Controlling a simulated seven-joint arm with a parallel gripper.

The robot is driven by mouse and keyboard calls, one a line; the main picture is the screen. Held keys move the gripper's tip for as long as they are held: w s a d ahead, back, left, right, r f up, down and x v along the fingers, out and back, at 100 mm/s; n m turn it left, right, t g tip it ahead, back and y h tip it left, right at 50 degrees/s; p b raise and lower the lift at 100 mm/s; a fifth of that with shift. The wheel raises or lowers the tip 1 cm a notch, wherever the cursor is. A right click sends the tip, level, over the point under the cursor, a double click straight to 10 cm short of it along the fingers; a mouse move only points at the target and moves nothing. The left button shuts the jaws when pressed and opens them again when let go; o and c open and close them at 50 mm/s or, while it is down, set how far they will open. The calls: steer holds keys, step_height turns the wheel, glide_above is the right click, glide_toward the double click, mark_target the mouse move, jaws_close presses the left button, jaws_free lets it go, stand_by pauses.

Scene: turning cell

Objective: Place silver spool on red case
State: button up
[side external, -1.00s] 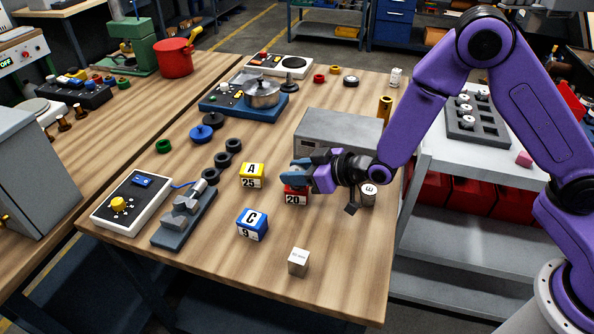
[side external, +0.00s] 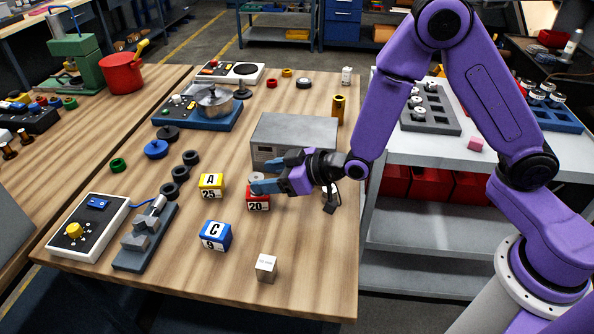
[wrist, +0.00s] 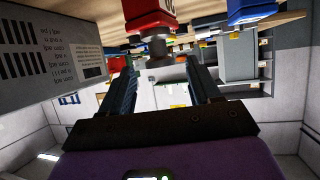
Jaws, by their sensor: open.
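The red case (side external: 258,202), marked 20, stands on the wooden bench in the side view. The silver spool (wrist: 157,49) shows as a grey flanged cylinder against the top of the red case in the wrist view, which is upside down. In the side view the spool (side external: 258,177) is partly hidden by my fingers. My gripper (side external: 267,174) is open at the red case, with one finger on each side of the spool. In the wrist view the spool sits at the fingertips, with a gap to each finger.
A grey metal box (side external: 295,135) stands right behind my gripper. The yellow A case (side external: 210,186) and blue C case (side external: 215,236) are left and front of the red case. Bench around the cube is clear.

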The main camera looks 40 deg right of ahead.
steer(key=v, duration=0.8)
steer(key=shift+s, duration=0.15)
steer(key=s+d+r+n+g+h, duration=0.1)
steer(key=s+d+n+g+h, duration=0.15)
steer(key=s+g, duration=0.75)
steer(key=s+d+r+n+h, duration=0.1)
steer(key=s+d+r+h, duration=0.1)
steer(key=s+d, duration=0.4)
steer(key=s+d+r+n+h, duration=0.2)
steer(key=s+d, duration=0.4)
steer(key=s, duration=0.3)
steer(key=shift+d+r, duration=0.25)
steer(key=shift+d, duration=0.15)
